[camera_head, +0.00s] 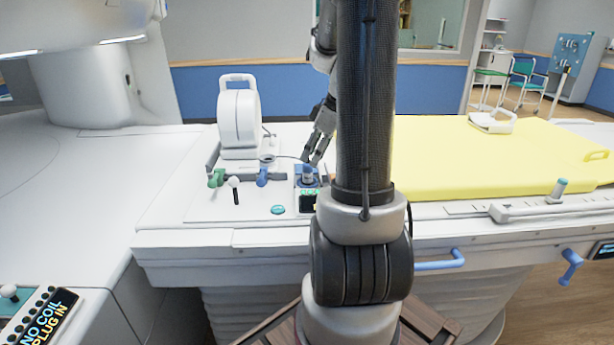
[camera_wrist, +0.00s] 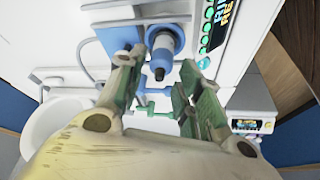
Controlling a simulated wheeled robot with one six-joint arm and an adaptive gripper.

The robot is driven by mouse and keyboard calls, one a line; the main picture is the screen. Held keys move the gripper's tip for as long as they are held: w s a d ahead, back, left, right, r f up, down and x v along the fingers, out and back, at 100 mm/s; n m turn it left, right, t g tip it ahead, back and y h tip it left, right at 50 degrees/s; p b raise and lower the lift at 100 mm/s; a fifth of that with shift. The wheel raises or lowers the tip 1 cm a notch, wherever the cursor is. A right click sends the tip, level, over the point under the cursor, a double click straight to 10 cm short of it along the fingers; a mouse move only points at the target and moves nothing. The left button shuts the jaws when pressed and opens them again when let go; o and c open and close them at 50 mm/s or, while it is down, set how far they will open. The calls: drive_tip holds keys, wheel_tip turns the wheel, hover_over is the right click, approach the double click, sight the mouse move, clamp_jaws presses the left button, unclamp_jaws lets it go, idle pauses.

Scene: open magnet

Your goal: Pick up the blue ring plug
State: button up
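The blue ring plug (camera_wrist: 165,42) shows in the wrist view as a grey-blue cylinder with a blue collar and a dark end. It stands by a blue square block (camera_wrist: 112,36). In the head view the plug (camera_head: 308,174) is small, on a blue base above a little display. My gripper (camera_wrist: 160,65) is open, with one finger on each side of the plug in the picture. I cannot tell whether either finger touches it. In the head view my gripper (camera_head: 312,160) points down just above the plug, partly behind my arm.
A white upright coil (camera_head: 239,118) stands left of the plug. Green (camera_head: 216,178) and blue (camera_head: 262,177) fittings lie in front of it. The white table (camera_head: 190,212) carries a yellow pad (camera_head: 460,160) on the right. A white magnet housing (camera_head: 85,85) is at left.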

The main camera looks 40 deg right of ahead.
sight(308, 166)
drive_tip(key=x, duration=0.5)
clamp_jaws()
wheel_tip(308, 166, up, 10)
idle(0.6)
